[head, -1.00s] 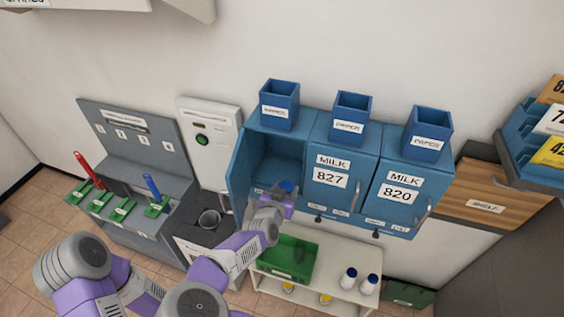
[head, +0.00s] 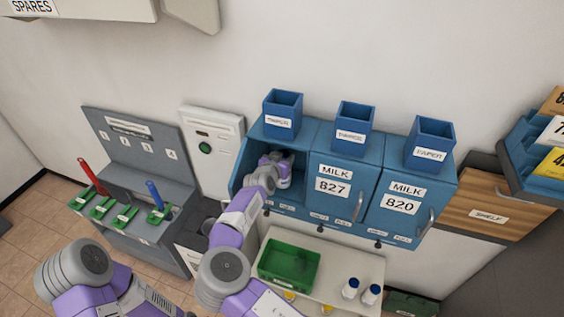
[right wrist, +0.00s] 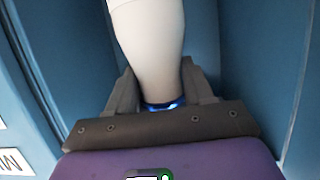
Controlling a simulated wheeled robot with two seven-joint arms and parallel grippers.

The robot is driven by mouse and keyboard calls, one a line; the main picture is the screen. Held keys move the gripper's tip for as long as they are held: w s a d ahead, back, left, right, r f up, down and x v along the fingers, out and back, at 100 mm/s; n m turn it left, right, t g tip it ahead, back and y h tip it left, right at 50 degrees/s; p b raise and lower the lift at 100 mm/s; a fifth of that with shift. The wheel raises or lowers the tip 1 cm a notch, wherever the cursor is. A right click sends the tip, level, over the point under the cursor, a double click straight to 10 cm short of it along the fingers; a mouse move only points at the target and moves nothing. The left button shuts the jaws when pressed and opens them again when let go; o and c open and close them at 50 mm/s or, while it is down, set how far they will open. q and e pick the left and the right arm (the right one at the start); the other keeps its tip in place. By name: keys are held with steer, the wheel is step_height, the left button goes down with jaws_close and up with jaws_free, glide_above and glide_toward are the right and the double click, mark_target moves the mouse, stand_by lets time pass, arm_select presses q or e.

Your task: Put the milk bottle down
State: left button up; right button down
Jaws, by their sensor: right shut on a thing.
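My right gripper (head: 284,168) is inside the open left compartment (head: 243,170) of the blue milk cabinet. In the right wrist view, my right gripper (right wrist: 161,92) is shut on the white milk bottle (right wrist: 150,40), with its blue cap (right wrist: 164,105) between the fingers. Blue compartment walls stand on both sides of the bottle, apart from it in that view. My left gripper is not in view.
Closed doors MILK 827 (head: 334,187) and MILK 820 (head: 400,205) stand to the right. Blue paper boxes (head: 283,113) top the cabinet. Below are a green crate (head: 290,265) and two bottles (head: 350,288) on a pale shelf.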

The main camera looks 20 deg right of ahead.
steer(key=shift+w+d+r, duration=0.1)
steer(key=shift+w+d, duration=0.05)
steer(key=shift+w, duration=0.8)
step_height(320, 180, down, 4)
steer(key=shift+r, duration=0.2)
steer(key=shift+c, duration=2.2)
jaws_free()
steer(key=shift+f, duration=0.15)
steer(key=v, duration=1.2)
